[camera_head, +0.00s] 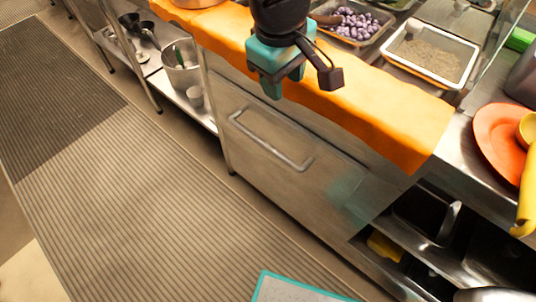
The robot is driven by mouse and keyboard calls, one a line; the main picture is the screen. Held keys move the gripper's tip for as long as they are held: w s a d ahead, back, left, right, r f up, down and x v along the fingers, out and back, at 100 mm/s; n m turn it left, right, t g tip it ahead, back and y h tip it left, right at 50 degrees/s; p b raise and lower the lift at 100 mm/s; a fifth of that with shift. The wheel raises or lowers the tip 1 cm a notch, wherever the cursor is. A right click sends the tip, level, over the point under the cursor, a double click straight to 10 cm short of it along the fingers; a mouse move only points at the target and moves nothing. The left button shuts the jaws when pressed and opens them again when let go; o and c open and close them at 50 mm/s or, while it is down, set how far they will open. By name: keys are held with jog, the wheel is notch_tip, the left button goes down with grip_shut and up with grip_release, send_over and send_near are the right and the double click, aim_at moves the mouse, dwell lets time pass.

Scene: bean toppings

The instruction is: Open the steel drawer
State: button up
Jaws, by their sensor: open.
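The steel drawer (265,165) is a flat metal front below the counter, in the middle of the head view. Its front looks flush with the counter's frame, so it appears shut. Its bar handle (268,142) runs slanting along the upper part of the front. My gripper (304,84), teal and black, is above the handle, in front of the orange cloth at the counter edge. It is open and empty, apart from the handle.
An orange cloth (385,118) hangs over the counter edge above the drawer. Trays of beans (352,24) and toppings stand behind. Open shelves (405,240) with containers lie to the right, a shelf with a pot (183,72) to the left. The ribbed floor mat (130,190) is clear.

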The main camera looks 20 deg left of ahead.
jog(key=b, duration=0.1)
send_near(266, 144)
jog(key=shift+n, duration=0.4)
jog(key=f, duration=0.3)
jog(key=f+b, duration=0.1)
jog(key=f, duration=0.2)
jog(key=w+f+b, duration=0.1)
jog(key=f, duration=0.2)
jog(key=shift+d, duration=0.15)
grip_shut()
